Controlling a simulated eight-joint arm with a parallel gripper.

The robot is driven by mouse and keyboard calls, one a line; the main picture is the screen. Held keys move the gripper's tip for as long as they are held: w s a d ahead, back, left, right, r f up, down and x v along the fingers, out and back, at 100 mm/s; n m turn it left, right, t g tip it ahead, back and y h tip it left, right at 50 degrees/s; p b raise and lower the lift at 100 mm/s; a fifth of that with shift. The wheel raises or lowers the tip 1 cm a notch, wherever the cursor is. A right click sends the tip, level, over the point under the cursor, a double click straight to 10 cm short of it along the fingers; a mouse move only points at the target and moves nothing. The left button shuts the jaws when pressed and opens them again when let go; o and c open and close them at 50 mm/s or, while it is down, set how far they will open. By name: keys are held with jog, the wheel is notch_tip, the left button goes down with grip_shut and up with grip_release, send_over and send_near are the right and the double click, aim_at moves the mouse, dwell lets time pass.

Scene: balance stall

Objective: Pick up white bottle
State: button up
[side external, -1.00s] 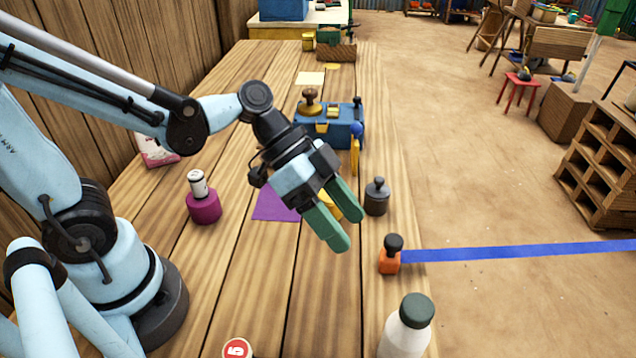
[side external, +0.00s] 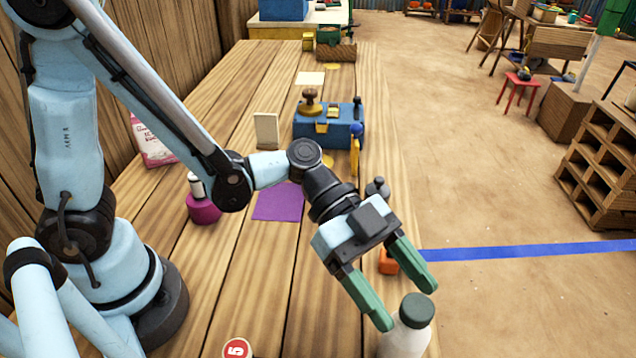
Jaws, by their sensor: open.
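The white bottle (side external: 404,340) with a dark green cap stands at the front right of the wooden table, its lower part cut off by the picture's bottom edge. My gripper (side external: 408,304) is open and empty, its two green fingers spread and pointing down toward the bottle. The left fingertip overlaps the bottle's left side in the picture; the right fingertip is just behind and right of the cap. I cannot tell whether either finger touches it.
An orange weight (side external: 388,263) and a dark grey weight (side external: 378,187) are partly hidden behind my gripper. A magenta weight (side external: 204,209), a purple sheet (side external: 278,203) and a blue box (side external: 318,131) lie farther back. A red-topped piece (side external: 237,348) is at the front edge.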

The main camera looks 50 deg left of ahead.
aim_at(427, 324)
jog(key=shift+x, duration=2.65)
jog(key=shift+c, duration=0.5)
grip_shut()
